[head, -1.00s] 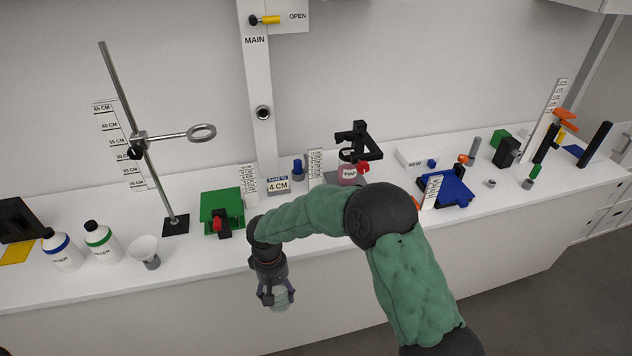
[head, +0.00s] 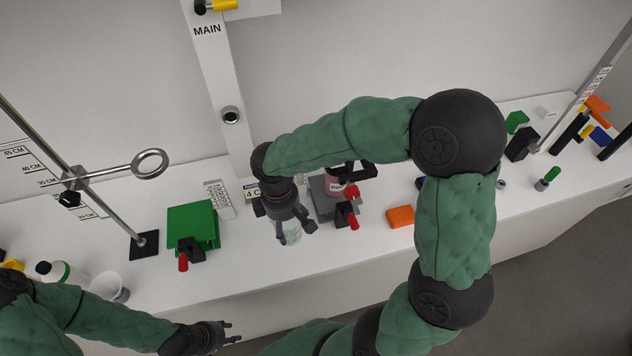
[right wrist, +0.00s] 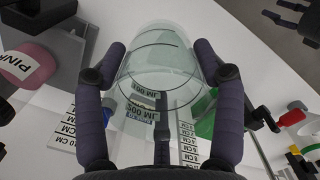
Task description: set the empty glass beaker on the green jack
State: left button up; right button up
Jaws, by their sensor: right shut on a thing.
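The empty clear glass beaker (head: 292,236) is held in my right gripper (head: 290,226), over the bench left of the pink jar. In the right wrist view the beaker (right wrist: 158,62) sits between the two fingers of my right gripper (right wrist: 162,75), which are shut on its sides. The green jack (head: 191,222), with a black and red knob at its front, stands on the bench left of the beaker; its top looks bare. My left gripper (head: 231,332) is open and empty in front of the bench, below and right of the jack.
A ring stand (head: 146,243) with a ring (head: 150,163) stands left of the jack. A pink jar (head: 335,186) rests on a grey jack (head: 324,205) at right, partly behind my arm.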

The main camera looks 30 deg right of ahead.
jog(key=w+d+f, duration=0.2)
jog(key=w+f, duration=0.1)
jog(key=w+d+f, duration=0.2)
jog(key=w+f, duration=0.1)
jog(key=w, duration=0.1)
jog(key=w+d+f+b, duration=0.1)
jog(key=w+d+f, duration=0.2)
jog(key=w, duration=0.1)
jog(key=shift+f, duration=0.15)
jog(key=shift+w+f, duration=0.15)
jog(key=shift+f, duration=1.65)
jog(key=shift+b, duration=0.35)
jog(key=o, duration=1.2)
